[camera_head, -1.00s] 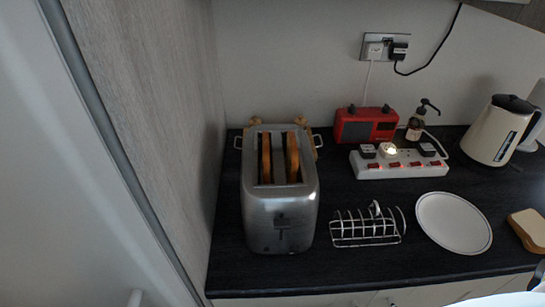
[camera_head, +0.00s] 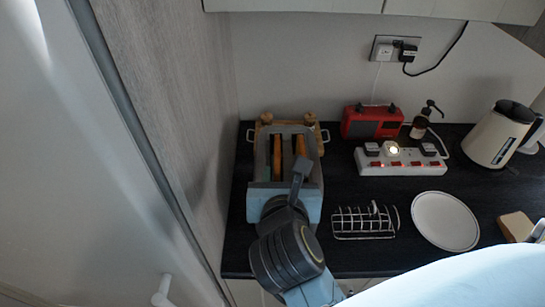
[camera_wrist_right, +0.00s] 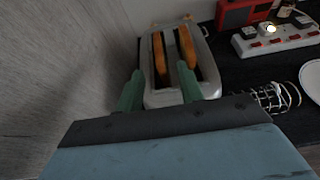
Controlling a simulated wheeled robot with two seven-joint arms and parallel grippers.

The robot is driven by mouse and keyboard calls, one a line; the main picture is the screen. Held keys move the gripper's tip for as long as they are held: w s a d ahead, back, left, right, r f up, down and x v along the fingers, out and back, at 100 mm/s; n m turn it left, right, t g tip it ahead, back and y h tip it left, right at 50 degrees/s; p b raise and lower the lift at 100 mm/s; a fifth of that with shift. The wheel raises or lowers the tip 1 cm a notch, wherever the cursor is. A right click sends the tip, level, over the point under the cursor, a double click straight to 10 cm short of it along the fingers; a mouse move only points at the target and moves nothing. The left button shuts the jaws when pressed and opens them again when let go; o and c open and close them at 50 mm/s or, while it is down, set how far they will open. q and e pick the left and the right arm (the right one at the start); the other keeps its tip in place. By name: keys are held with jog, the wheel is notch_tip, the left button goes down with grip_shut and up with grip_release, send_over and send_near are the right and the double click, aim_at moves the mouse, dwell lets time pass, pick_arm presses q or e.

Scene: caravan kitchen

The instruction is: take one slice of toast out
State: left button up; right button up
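The silver toaster (camera_head: 254,150) stands on the dark counter beside the grey wall panel. Two browned slices of toast stick up from its slots: a left slice (camera_head: 277,155) and a right slice (camera_head: 300,145). Both also show in the right wrist view, the left slice (camera_wrist_right: 160,60) and the right slice (camera_wrist_right: 187,48). My right gripper (camera_wrist_right: 159,88) is open and empty, with its green fingers spread over the toaster's near end. In the head view my right gripper (camera_head: 284,175) hides that end of the toaster. My left gripper is not in view.
A wire toast rack (camera_head: 364,222) stands right of the toaster, with a white plate (camera_head: 445,221) beyond it. A bread slice (camera_head: 515,226) lies farther right. A red radio (camera_head: 372,122), lit power strip (camera_head: 400,162), pump bottle (camera_head: 421,122) and cream kettle (camera_head: 497,135) stand behind.

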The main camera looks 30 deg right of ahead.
jog(key=p, duration=0.1)
send_near(277, 147)
jog(key=x, duration=0.5)
jog(key=shift+s+d+f, duration=0.15)
jog(key=shift+d+f, duration=0.1)
jog(key=shift+f, duration=0.05)
jog(key=shift+w+d+p, duration=0.2)
jog(key=shift+w+p, duration=0.1)
jog(key=shift+w, duration=0.2)
jog(key=p+x, duration=0.1)
jog(key=x, duration=0.2)
jog(key=shift+w, duration=0.45)
jog(key=shift+w+d+f, duration=0.15)
jog(key=shift+w+f, duration=0.05)
jog(key=shift+w, duration=0.1)
grip_shut()
